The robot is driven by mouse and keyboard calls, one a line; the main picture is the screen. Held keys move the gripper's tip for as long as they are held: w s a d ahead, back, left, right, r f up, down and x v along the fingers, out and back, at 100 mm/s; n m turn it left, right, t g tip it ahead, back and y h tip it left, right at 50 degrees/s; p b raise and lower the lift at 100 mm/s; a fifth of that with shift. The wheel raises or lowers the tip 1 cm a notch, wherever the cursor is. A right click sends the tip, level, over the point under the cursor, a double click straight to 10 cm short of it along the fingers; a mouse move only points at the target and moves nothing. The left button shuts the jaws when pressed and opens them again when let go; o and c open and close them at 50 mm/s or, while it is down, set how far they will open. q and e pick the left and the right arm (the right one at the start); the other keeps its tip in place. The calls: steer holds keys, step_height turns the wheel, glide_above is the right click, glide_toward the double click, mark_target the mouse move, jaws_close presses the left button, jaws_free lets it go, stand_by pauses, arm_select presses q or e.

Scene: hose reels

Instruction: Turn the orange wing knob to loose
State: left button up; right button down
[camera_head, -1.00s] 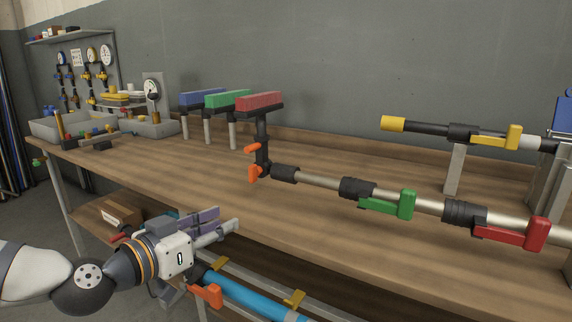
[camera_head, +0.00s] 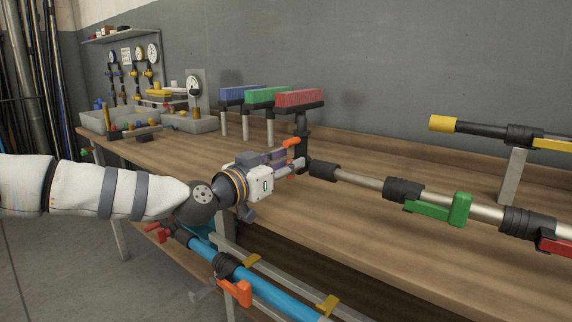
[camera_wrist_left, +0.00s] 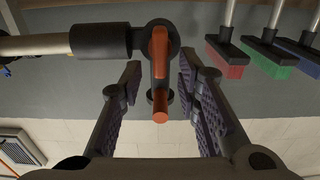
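The orange wing knob (camera_head: 291,142) sits on the black fitting at the left end of the metal pipe on the bench, below the red-topped post. My left gripper (camera_head: 293,165) reaches it from the left and hides part of it in the head view. In the left wrist view the orange knob (camera_wrist_left: 160,72) lies between the two spread fingers of the left gripper (camera_wrist_left: 159,82). The fingers are open, with a gap visible on both sides of the knob. My right gripper is in neither view.
Green (camera_head: 440,210) and red (camera_head: 556,246) handles sit on the same pipe to the right. Red (camera_head: 300,98), green (camera_head: 266,95) and blue (camera_head: 242,93) blocks stand on posts behind. A blue pipe with an orange lever (camera_head: 237,292) runs below the bench.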

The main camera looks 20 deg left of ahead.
arm_select(q)
jaws_close()
steer(key=shift+s, duration=0.1)
